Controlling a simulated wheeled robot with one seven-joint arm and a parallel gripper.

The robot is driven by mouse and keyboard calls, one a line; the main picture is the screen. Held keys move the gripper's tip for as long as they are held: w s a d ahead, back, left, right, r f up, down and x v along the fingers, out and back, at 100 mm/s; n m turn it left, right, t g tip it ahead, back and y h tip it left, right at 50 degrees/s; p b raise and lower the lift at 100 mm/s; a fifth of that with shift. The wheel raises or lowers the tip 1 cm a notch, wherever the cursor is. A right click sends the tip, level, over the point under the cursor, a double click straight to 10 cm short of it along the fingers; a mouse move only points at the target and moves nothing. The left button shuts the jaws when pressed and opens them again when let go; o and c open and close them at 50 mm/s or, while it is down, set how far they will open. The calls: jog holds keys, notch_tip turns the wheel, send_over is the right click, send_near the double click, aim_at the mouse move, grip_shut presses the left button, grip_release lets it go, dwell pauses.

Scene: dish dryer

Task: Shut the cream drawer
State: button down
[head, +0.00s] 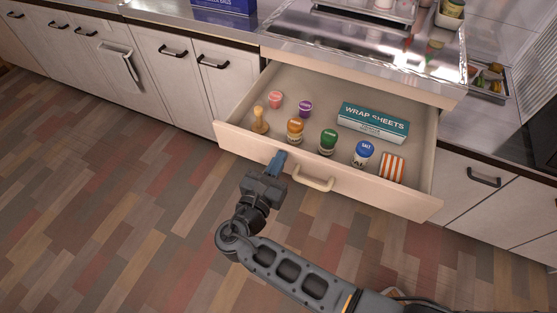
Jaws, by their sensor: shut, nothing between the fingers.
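The cream drawer (385,199) is pulled out from under the counter, with its open inside facing up. Its curved cream handle (313,181) is on the middle of the front panel. My gripper (279,156) is shut and empty at the drawer front, to the left of the handle. Its blue fingertips overlap the front panel in the picture; I cannot tell whether they touch it.
The drawer holds several jars, a wooden item (260,120), a wrap sheets box (373,122) and a striped carton (392,167). A shiny metal counter (345,45) overhangs its back. White cabinets (172,70) stand either side. The wood floor (110,190) at left is clear.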

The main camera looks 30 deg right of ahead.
aim_at(301, 120)
jog(key=b+x, duration=0.7)
jog(key=x, duration=2.3)
jog(key=shift+f, duration=0.15)
jog(key=shift+w+d, duration=0.35)
jog(key=shift+d, duration=0.15)
jog(key=shift+w+d+r+b, duration=0.1)
jog(key=shift+d+r+b, duration=0.05)
jog(key=shift+r+b, duration=0.15)
jog(key=shift+d, duration=0.1)
jog(key=shift+s+a, duration=0.25)
jog(key=shift+a, duration=0.1)
jog(key=p+v, duration=0.2)
jog(key=v, duration=1.1)
jog(key=shift+s+a+f+p, duration=0.2)
jog(key=shift+a+p, duration=0.15)
jog(key=shift+a, duration=0.05)
